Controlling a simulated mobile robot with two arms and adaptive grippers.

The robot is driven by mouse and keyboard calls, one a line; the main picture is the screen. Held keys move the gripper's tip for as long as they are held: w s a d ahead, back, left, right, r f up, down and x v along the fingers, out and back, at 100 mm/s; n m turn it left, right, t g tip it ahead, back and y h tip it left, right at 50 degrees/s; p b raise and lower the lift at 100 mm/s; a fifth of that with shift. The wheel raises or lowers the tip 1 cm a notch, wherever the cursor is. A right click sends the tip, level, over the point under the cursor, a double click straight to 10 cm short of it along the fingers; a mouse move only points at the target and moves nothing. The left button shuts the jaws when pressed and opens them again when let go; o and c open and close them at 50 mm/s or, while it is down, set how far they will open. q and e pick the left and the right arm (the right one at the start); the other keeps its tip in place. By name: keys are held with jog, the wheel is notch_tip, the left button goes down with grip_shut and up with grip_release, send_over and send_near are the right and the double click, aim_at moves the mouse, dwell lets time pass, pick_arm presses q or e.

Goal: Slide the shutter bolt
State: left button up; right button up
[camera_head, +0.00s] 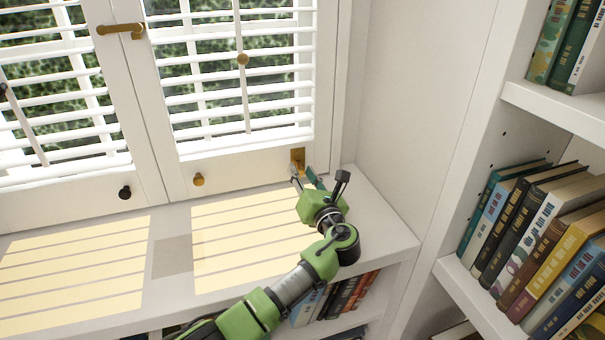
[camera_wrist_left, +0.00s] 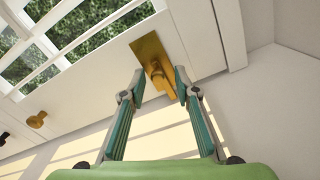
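The brass shutter bolt (camera_head: 298,156) sits at the lower right corner of the right shutter (camera_head: 240,165), above the window sill. In the left wrist view the bolt (camera_wrist_left: 151,48) shows as a brass plate with a rounded part and a bar below it. My left gripper (camera_head: 306,178) is just in front of the bolt. In the left wrist view its two fingers (camera_wrist_left: 160,84) are apart, one on each side of the bolt's lower part. No contact with the bolt can be made out. My right gripper is not in view.
A brass knob (camera_head: 198,180) and a dark knob (camera_head: 125,192) are on the lower shutter rails. A brass latch (camera_head: 121,30) spans the shutters higher up. A bookshelf (camera_head: 470,295) stands at the right, with more books below the sill.

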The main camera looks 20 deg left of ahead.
pick_arm(q)
jog(key=shift+r, duration=0.1)
jog(key=v, duration=1.2)
